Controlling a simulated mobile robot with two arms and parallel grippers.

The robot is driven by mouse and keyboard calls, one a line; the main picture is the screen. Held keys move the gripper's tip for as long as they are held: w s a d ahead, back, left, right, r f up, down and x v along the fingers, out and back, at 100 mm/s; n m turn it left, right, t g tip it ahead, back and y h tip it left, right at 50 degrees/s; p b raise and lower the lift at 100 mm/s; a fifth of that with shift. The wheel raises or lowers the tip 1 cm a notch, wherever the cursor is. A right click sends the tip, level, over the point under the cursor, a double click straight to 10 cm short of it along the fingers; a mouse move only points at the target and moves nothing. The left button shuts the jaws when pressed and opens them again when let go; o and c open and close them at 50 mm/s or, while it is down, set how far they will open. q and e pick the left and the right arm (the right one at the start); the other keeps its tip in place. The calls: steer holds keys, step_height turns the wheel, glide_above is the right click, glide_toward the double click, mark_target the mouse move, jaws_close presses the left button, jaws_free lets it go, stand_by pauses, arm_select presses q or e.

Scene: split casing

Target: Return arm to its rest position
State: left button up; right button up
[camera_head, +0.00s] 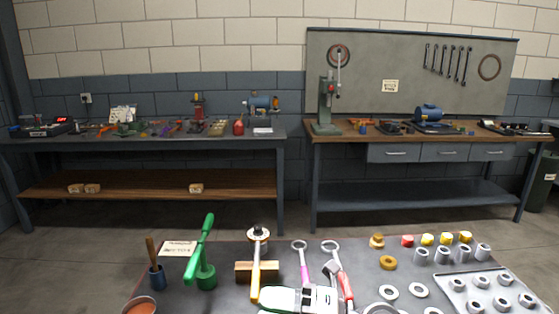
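Neither of my grippers nor any arm that I can make out shows in the head view. A green and white object with a grey block (290,298) lies at the near edge of the work table (225,255), partly cut off by the bottom of the picture. I cannot tell whether it is the casing. A green lever tool (205,255) stands upright to its left. A mallet with a yellow handle (257,270) rests across a wooden block (243,270).
Ring-ended tools (302,262) lie near the middle. Grey cylinders (421,256), red and yellow parts (427,240), washers (418,290) and a tray of parts (457,287) fill the right. A bowl (140,306) is at left. Two benches (150,143) (380,138) stand behind, with floor between.

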steer(key=w+d+m+t+h, duration=0.3)
steer(key=d+m+t+h, duration=0.6)
steer(key=m+t, duration=1.05)
steer(key=s+d+f+m+g+h, duration=0.2)
steer(key=d+f+m+g+h, duration=0.2)
steer(key=d+f+m+h, duration=0.25)
steer(key=s+d+f+m+g+h, duration=0.3)
steer(key=d+f+m+h, duration=0.2)
steer(key=f+m, duration=0.25)
steer(key=s+d+f+g+y, duration=0.1)
steer(key=s+f+g, duration=0.4)
steer(key=s, duration=0.3)
steer(key=s+f+g, duration=0.6)
steer(key=s, duration=0.3)
step_height(320, 180, down, 25)
steer(key=s+g+p, duration=0.1)
steer(key=p, duration=0.1)
steer(key=s+d+f+g+p, duration=0.1)
steer(key=s+d+f, duration=0.2)
steer(key=s+f, duration=1.1)
steer(key=shift+s+f, duration=0.15)
steer(key=shift+s, duration=1.05)
